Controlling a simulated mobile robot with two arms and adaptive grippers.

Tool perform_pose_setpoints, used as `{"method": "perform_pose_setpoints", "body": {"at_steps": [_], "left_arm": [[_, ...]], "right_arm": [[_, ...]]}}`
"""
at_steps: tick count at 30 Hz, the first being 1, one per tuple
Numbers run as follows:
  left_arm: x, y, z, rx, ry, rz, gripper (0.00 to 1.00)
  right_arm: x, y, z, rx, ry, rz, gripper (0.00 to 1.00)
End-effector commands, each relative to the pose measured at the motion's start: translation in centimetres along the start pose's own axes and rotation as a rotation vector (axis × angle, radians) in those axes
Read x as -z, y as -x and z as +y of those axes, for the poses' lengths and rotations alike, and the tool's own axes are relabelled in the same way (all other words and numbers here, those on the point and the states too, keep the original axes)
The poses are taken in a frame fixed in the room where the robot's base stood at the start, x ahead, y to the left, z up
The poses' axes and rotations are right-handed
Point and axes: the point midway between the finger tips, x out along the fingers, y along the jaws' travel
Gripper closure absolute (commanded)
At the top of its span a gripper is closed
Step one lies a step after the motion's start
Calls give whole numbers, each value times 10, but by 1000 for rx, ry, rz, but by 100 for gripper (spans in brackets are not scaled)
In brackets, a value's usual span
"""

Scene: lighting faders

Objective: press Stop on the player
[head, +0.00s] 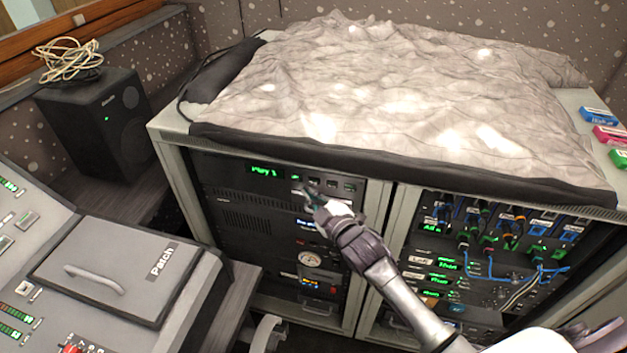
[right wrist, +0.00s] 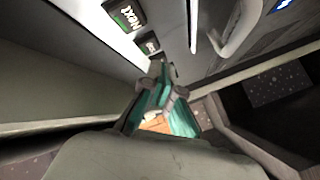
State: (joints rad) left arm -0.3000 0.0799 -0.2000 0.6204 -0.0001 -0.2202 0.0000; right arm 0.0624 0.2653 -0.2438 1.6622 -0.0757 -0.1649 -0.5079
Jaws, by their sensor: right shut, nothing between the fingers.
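The player (head: 225,168) is the top unit in the left rack bay, with a green display (head: 265,171) that seems to read "Play". A row of small buttons (head: 332,185) runs to the right of the display; their labels are too small to read in the head view, so I cannot tell which is Stop. My right gripper (head: 309,190) is shut and empty, its tips at or just in front of this row. In the right wrist view, a button marked "Next" (right wrist: 126,17) and another button (right wrist: 148,44) lie beyond my gripper (right wrist: 161,78). Contact cannot be judged.
A grey crumpled cover (head: 400,90) lies on the rack top. The right bay holds a patch panel with blue cables (head: 500,268). A console with a "Patch" lid (head: 110,265) stands at left, a black speaker (head: 98,120) behind it. Small coloured boxes (head: 608,135) sit at right.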

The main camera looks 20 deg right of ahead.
Motion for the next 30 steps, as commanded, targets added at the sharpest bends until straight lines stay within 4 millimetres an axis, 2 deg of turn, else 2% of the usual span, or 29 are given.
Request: {"method": "perform_pose_setpoints", "body": {"at_steps": [3,12,30], "left_arm": [[1,8,0,0,0,0,60],[1,16,0,0,0,0,60],[1,16,0,0,0,0,60]], "right_arm": [[8,10,-5,1,-3,-1,100],[20,26,-18,1,-3,-1,100],[20,28,-20,1,-2,-1,100]]}}
